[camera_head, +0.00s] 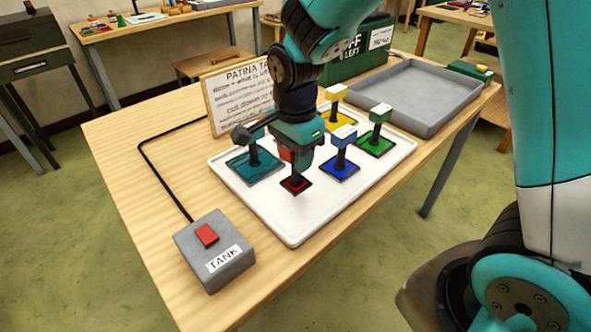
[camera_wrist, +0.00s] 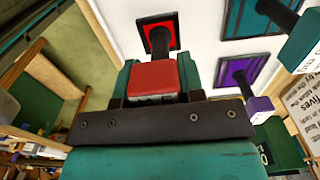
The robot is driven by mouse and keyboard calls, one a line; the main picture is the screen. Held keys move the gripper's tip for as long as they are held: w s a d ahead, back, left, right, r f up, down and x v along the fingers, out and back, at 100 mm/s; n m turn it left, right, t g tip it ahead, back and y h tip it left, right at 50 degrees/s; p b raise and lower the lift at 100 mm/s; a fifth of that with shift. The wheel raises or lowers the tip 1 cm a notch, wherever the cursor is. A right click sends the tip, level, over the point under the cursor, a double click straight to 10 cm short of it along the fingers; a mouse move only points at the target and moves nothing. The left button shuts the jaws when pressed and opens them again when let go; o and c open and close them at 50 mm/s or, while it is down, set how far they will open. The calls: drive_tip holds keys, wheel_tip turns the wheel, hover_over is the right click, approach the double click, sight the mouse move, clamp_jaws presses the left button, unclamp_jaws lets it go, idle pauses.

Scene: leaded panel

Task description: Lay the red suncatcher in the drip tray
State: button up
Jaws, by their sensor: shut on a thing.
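The red suncatcher has a dark-edged square red base (camera_head: 296,185), a dark stem and a red block on top. My gripper (camera_head: 297,148) is over it, shut on the red block; in the wrist view the block (camera_wrist: 154,77) sits between the two fingers. The base is at the white board's surface; I cannot tell whether it touches. The drip tray (camera_head: 464,112) is a shallow grey tray with a raised rim at the table's back right. It looks empty and is apart from my gripper.
The white board (camera_head: 285,225) also holds teal (camera_head: 241,162), blue (camera_head: 340,170), green (camera_head: 374,146) and yellow (camera_head: 335,94) suncatchers, and a purple one (camera_wrist: 238,72). A sign (camera_head: 240,97) and green box (camera_head: 355,65) stand behind. A grey TANK switch box (camera_head: 213,250) is front left.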

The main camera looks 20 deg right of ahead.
sight(295, 183)
drive_tip(key=shift+f, duration=2.05)
drive_tip(key=shift+f, duration=0.2)
drive_tip(key=o, duration=1)
drive_tip(key=shift+c, duration=0.2)
drive_tip(key=shift+r, duration=0.15)
wheel_tip(295, 183, up, 12)
drive_tip(key=shift+f, duration=0.1)
drive_tip(key=s+a+r+n+y, duration=0.2)
drive_tip(key=s+n, duration=0.7)
drive_tip(key=n, duration=0.1)
drive_tip(key=s+a+r+n+y, duration=0.2)
drive_tip(key=s+n, duration=0.7)
drive_tip(key=n, duration=0.2)
drive_tip(key=shift+s+a+n, duration=0.3)
